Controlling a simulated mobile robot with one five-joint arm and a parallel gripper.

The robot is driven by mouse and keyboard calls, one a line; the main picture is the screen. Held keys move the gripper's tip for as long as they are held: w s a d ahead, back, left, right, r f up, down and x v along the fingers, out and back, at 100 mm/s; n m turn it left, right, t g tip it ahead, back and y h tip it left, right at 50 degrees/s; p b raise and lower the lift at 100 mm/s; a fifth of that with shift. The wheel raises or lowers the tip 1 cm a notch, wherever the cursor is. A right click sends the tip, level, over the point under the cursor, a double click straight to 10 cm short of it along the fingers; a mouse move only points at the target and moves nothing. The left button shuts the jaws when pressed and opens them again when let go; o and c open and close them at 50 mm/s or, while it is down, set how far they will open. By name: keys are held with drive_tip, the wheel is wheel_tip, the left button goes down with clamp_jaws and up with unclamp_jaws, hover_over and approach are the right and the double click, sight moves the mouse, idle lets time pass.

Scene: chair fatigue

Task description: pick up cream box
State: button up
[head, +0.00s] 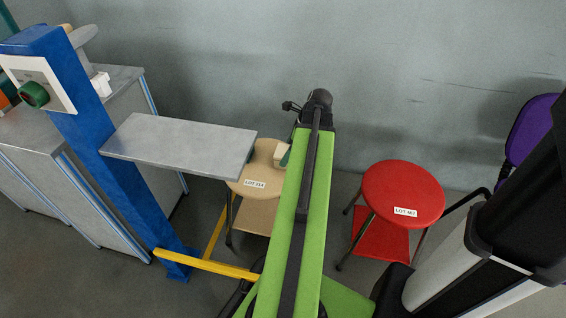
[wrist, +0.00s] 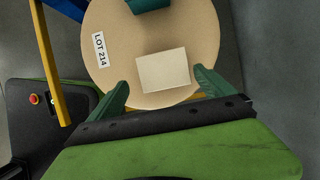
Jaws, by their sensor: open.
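The cream box (wrist: 163,70) lies on the round beige seat of a stool (wrist: 205,35) in the wrist view. My gripper (wrist: 161,80) is open, with one green finger on each side of the box's near end. Gaps show between the fingers and the box, and nothing is held. In the head view the beige stool (head: 246,190) is partly covered by my arm.
A teal object (wrist: 149,4) sits on the seat beyond the box, cut by the picture edge. A grey shelf (head: 180,145) on a blue post (head: 95,130) stands left of the stool, above a yellow bar (head: 205,264). A red stool (head: 400,190) stands to the right.

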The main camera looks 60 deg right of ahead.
drive_tip(key=b+x, duration=0.4)
drive_tip(key=x, duration=0.1)
drive_tip(key=shift+d+f+b, duration=0.2)
drive_tip(key=shift+d+b, duration=0.1)
drive_tip(key=shift+d, duration=0.05)
drive_tip(key=shift+w+r, duration=0.1)
drive_tip(key=shift+r, duration=0.1)
drive_tip(key=shift+c, duration=0.3)
drive_tip(key=c, duration=1.5)
drive_tip(key=shift+c, duration=0.2)
